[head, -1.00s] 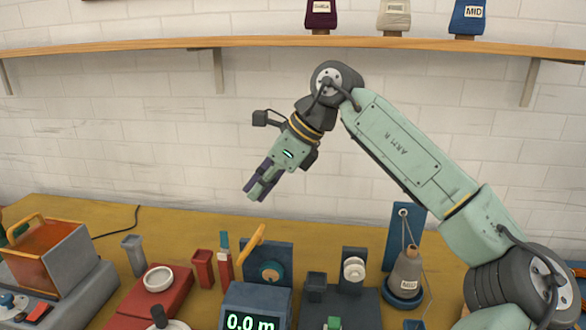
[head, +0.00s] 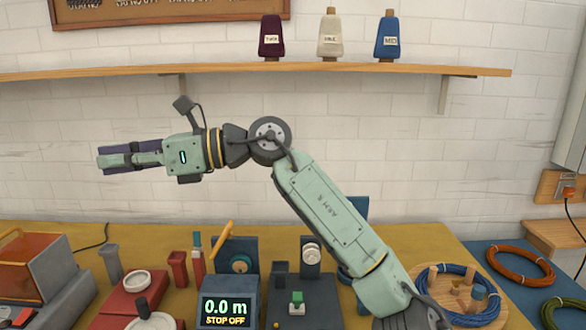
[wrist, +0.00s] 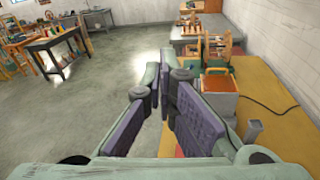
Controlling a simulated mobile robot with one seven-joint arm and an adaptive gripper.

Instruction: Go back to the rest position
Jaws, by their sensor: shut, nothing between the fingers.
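My gripper (head: 105,159) is raised in the head view, in front of the white brick wall and below the shelf. It points left and lies almost level. Its fingers are shut and hold nothing. In the wrist view, my gripper's fingers (wrist: 164,80) come together at their tips, with purple pads on their inner sides. Nothing touches the fingers. The mustard-coloured worktop (head: 405,238) lies well below my gripper.
A shelf (head: 240,69) with purple, cream and blue cones runs above my arm. A meter (head: 227,308) reads 0.0 m and STOP OFF. Wool coils (head: 520,265) lie right. The wrist view shows open floor (wrist: 70,105).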

